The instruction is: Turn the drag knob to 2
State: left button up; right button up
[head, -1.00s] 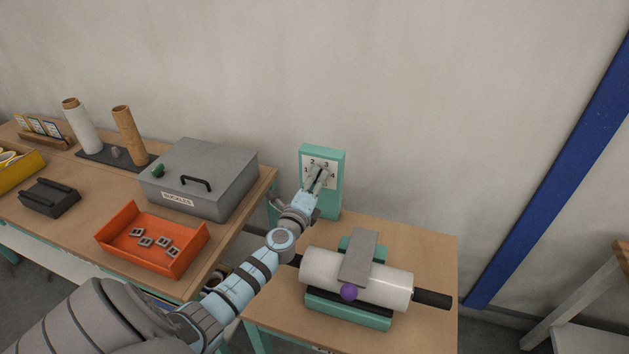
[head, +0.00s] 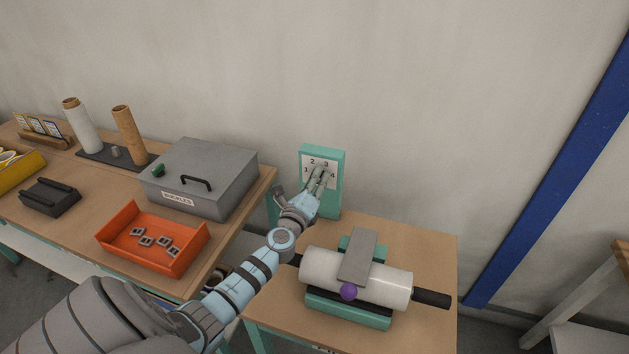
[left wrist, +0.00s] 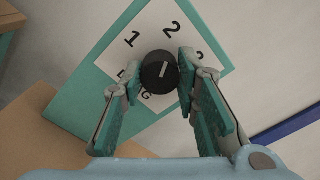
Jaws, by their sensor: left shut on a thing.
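The drag knob (left wrist: 160,72) is a round black knob with a white pointer line, seen in the left wrist view. It sits on a white number plate (left wrist: 150,35) on a teal panel, which also shows in the head view (head: 335,158). The pointer line aims up in the wrist view, roughly toward the 2. My left gripper (left wrist: 160,68) is shut on the knob, with one finger on each side. In the head view, my left gripper (head: 318,178) hides the knob. My right gripper is not in view.
Below the panel, a small table carries a white roll (head: 325,268) on a teal stand, with a grey plate and purple ball on it. On the left bench are a grey lidded box (head: 215,165), an orange tray (head: 118,237) with small parts, and two upright tubes.

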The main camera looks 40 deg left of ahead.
pick_arm(q)
jog(key=o, duration=1.1)
jog(key=shift+f, duration=0.1)
jog(key=shift+o, duration=0.2)
jog(key=shift+s, duration=0.15)
jog(key=v, duration=1.2)
